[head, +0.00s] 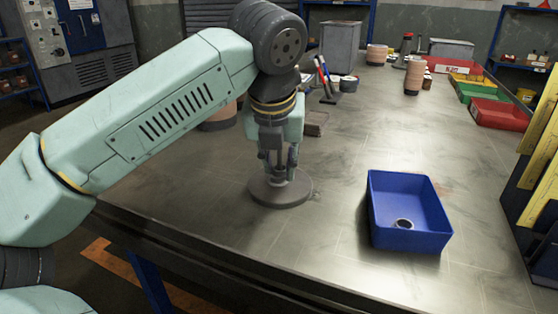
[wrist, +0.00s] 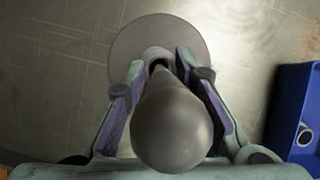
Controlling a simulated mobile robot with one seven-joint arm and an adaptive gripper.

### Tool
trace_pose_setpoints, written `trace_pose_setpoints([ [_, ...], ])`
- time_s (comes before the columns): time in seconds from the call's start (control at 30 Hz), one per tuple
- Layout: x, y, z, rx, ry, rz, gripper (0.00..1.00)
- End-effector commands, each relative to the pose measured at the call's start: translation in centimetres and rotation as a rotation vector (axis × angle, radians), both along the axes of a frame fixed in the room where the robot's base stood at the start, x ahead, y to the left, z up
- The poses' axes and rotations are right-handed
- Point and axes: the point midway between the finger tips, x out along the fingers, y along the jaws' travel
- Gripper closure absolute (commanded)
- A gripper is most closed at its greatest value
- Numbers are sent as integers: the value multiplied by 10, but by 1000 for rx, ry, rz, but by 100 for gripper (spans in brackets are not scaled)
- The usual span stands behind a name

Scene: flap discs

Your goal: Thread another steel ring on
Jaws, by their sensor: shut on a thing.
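My gripper (head: 278,168) points down over a round grey base plate (head: 268,200) on the bench. In the wrist view a dark grey post (wrist: 172,125) with a rounded top stands up between the fingers of my gripper (wrist: 160,68). The fingertips are shut on a steel ring (wrist: 155,54) low on the post, just above the base plate (wrist: 130,45). The ring appears to be around the post; whether it touches the plate I cannot tell. Another steel ring (head: 403,224) lies in the blue bin (head: 428,241), and shows in the wrist view (wrist: 305,137).
The bench (head: 330,215) is clear between the plate and the blue bin. A small block (head: 316,124) lies behind my gripper. A grey metal box (head: 341,50), a red tray (head: 498,114) and a green tray (head: 474,92) stand further back. Yellow-edged panels (head: 540,150) rise at the right.

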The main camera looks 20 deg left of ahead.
Motion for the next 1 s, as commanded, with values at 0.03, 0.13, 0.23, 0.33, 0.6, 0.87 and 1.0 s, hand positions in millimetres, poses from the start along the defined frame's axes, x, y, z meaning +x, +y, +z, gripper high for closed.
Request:
trace_pose_setpoints([
  [0.03, 0, 0, 0, 0, 0, 0, 90],
  [0.13, 0, 0, 0, 0, 0, 0, 76],
  [0.23, 0, 0, 0, 0, 0, 0, 69],
  [0.33, 0, 0, 0, 0, 0, 0, 62],
  [0.6, 0, 0, 0, 0, 0, 0, 53],
  [0.87, -2, 0, 6, 0, -1, 0, 53],
  [1.0, -9, -2, 25, 1, -3, 1, 53],
])
